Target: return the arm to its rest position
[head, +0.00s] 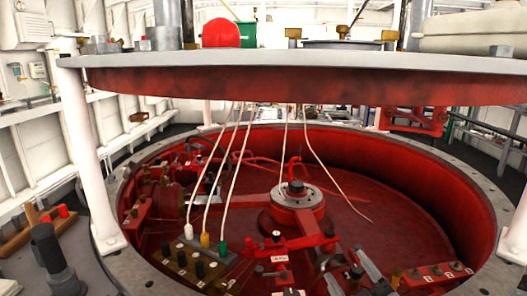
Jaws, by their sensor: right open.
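My right gripper (344,264) shows at the bottom of the head view, right of centre. Its two grey fingers stand apart with nothing held between them. It is over the front part of the round red well (400,225), near red blocks and fittings. Whether it touches any of them I cannot tell. My left gripper is not in view.
A red-edged round slab (300,80) hangs over the well on white posts (90,150). A block with several coloured plugs (190,262) and pale cables stands left of the gripper. A hub (297,205) stands mid-well.

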